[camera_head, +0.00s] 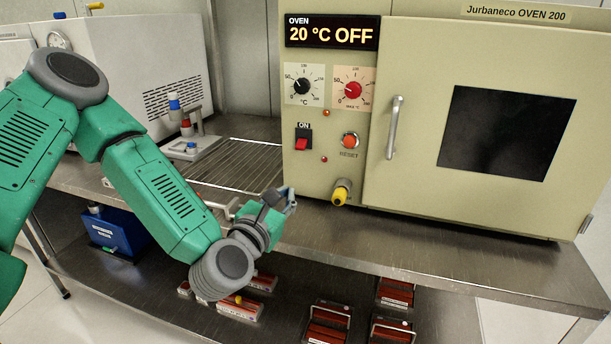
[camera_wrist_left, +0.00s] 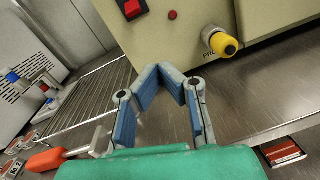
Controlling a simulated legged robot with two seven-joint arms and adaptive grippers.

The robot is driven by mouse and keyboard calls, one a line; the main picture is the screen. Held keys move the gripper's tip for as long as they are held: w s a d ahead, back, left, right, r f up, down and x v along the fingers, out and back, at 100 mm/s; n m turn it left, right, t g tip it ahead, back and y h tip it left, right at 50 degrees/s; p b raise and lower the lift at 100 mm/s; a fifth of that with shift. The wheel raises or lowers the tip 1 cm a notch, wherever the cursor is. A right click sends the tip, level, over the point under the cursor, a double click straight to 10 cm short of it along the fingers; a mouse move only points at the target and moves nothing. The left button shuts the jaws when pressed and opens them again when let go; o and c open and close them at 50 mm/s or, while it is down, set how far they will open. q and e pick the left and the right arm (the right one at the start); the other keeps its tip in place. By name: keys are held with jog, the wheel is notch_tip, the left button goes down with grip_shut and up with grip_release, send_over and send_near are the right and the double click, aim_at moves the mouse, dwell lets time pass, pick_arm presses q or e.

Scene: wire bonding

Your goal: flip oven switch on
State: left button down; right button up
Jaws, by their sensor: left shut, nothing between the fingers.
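The oven (camera_head: 335,205) stands on the steel bench, and its display (camera_head: 331,33) reads "20 °C OFF". The red oven switch (camera_head: 302,143) sits on the left of its front panel under an "ON" label. The switch also shows at the top of the left wrist view (camera_wrist_left: 132,9). My left gripper (camera_head: 285,196) is in front of the bench, below the switch and apart from it. In the left wrist view its fingertips (camera_wrist_left: 172,68) meet with nothing between them. My right gripper is not in view.
A yellow knob (camera_head: 340,192) sticks out below the switch, right of my left gripper. Two dials (camera_head: 326,87) and a reset button (camera_head: 349,140) are on the panel. A wire rack (camera_head: 235,165) lies left of the oven. Several red-slide holders (camera_head: 328,322) stand on the lower shelf.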

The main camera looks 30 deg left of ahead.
aim_at(301, 144)
pick_arm(q)
jog(key=w+a+r+n, duration=0.1)
jog(key=w+a, duration=0.1)
jog(key=w, duration=0.3)
jog(key=w+a+r+n+y, duration=0.1)
jog(key=w+r+n, duration=0.1)
jog(key=w, duration=0.3)
jog(key=shift+w+a+t+y+b, duration=0.15)
jog(key=shift+a+t+y+b, duration=0.15)
jog(key=shift+a+t+b, duration=0.1)
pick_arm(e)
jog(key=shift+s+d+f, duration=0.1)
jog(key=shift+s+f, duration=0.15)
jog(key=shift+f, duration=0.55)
pick_arm(q)
jog(key=shift+d+r, duration=0.1)
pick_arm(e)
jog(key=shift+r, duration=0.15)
